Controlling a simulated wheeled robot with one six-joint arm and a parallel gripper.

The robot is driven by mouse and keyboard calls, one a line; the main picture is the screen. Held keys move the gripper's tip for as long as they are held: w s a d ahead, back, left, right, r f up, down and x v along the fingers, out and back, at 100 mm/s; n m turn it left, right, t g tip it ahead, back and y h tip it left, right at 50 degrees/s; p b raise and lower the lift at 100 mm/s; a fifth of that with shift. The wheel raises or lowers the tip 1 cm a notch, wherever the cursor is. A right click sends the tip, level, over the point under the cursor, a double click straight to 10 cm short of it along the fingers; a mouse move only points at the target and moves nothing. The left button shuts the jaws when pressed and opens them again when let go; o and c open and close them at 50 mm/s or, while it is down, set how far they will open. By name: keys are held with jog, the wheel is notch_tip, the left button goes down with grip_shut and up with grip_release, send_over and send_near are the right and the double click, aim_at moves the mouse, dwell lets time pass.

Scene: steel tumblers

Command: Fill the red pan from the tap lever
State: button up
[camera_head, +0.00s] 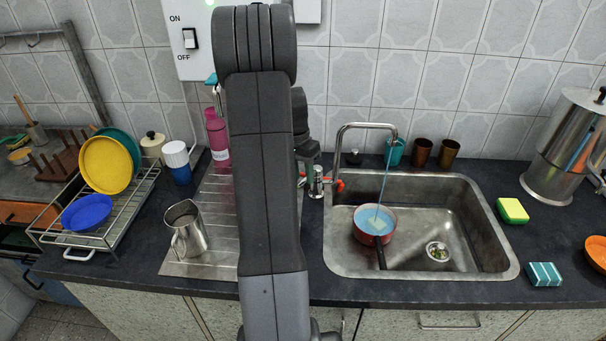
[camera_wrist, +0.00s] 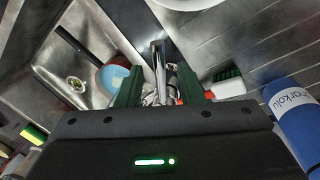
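The red pan (camera_head: 371,239) sits on the sink floor under the tap, its dark handle toward the front. Light blue water lies in it, and a thin blue stream (camera_head: 382,190) falls into it from the spout. The pan also shows in the wrist view (camera_wrist: 113,80), partly behind a finger. The tap (camera_head: 365,126) arches over the sink's back left, with red lever parts (camera_head: 339,185) at its base. My gripper (camera_wrist: 159,76) is at the tap base, its green fingers apart on either side of the metal body. Contact with the lever cannot be told.
A blue-and-white bottle (camera_head: 177,163) and pink bottle (camera_head: 217,135) stand near the wall. Cups (camera_head: 422,152) stand behind the sink. A sponge (camera_head: 512,210) lies right of it.

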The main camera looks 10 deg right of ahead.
jog(key=shift+f, duration=0.3)
grip_shut()
jog(key=shift+s+d, duration=0.1)
jog(key=n, duration=0.1)
jog(key=d+n, duration=0.1)
jog(key=shift+s+n+b, duration=0.3)
jog(key=shift+s+b, duration=0.05)
jog(key=shift+s, duration=0.05)
grip_release()
